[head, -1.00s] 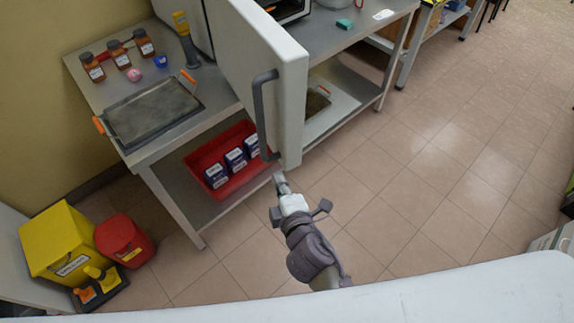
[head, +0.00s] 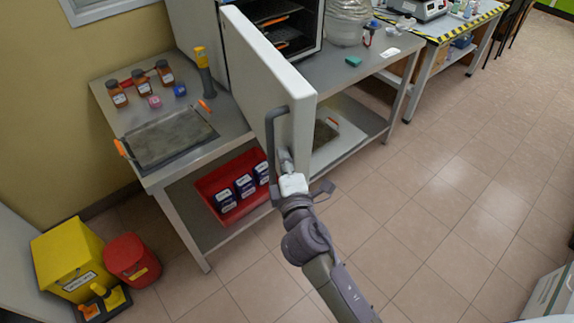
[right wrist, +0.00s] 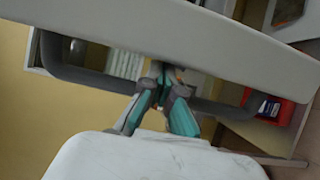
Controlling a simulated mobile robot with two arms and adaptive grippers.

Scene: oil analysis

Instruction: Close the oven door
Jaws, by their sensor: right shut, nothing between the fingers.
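The white oven door (head: 262,75) stands wide open, sticking out from the oven (head: 285,28), whose dark interior with racks shows. A grey bar handle (head: 270,140) runs along the door's outer face near its free edge. In the right wrist view the door (right wrist: 190,35) crosses the top and the handle (right wrist: 85,76) runs behind the fingers. My right gripper (head: 285,158) is shut and empty at the door's free edge, beside the handle's lower end; it also shows in the right wrist view (right wrist: 168,72). Whether it touches the handle or door, I cannot tell. My left gripper is out of view.
The oven stands on a metal table with a tray (head: 170,138), brown bottles (head: 140,82) and a yellow-topped device (head: 203,68). A red bin (head: 208,186) with boxes sits on the lower shelf. Yellow (head: 68,262) and red (head: 131,260) containers stand left.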

